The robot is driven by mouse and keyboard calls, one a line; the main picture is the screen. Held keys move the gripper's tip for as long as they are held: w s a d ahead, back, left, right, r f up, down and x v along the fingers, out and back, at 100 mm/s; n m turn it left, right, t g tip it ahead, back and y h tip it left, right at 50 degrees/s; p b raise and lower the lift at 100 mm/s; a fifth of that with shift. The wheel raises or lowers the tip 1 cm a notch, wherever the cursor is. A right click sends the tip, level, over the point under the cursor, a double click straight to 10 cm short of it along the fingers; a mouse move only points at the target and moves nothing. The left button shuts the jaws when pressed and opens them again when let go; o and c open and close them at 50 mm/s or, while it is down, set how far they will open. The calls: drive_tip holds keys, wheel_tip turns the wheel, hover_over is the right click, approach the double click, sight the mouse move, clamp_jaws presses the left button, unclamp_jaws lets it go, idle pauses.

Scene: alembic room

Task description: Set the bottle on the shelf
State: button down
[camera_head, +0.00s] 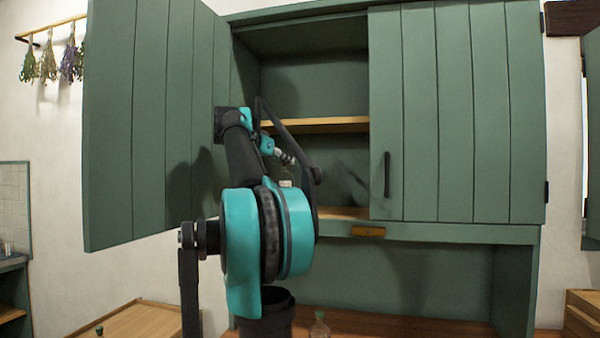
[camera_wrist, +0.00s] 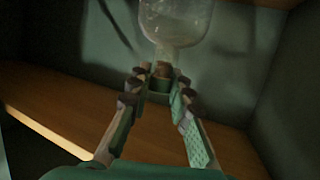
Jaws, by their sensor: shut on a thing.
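A clear glass bottle (camera_wrist: 178,22) with a cork shows at the top of the wrist view. My gripper (camera_wrist: 161,84) is shut on its neck, and the bottle's body extends beyond the fingertips. In the head view my gripper (camera_head: 290,160) is inside the open left part of the green cabinet, below the middle shelf (camera_head: 325,125). The held bottle is faint there and mostly hidden by my arm. The cabinet's wooden bottom shelf (camera_head: 345,213) is partly hidden. A wooden shelf board (camera_wrist: 75,115) also shows in the wrist view, apart from the bottle.
The left cabinet door (camera_head: 150,120) stands open beside my arm; the right door (camera_head: 455,115) is shut. Another small bottle (camera_head: 319,326) stands on the wooden counter (camera_head: 400,326) below. The visible part of the middle shelf is bare.

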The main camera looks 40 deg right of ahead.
drive_tip(key=f+x, duration=0.1)
drive_tip(key=x, duration=0.7)
drive_tip(key=shift+d, duration=0.25)
drive_tip(key=shift+f, duration=0.1)
drive_tip(key=c, duration=1.4)
unclamp_jaws()
drive_tip(key=shift+f, duration=0.1)
drive_tip(key=v, duration=1.2)
drive_tip(key=shift+a, duration=0.1)
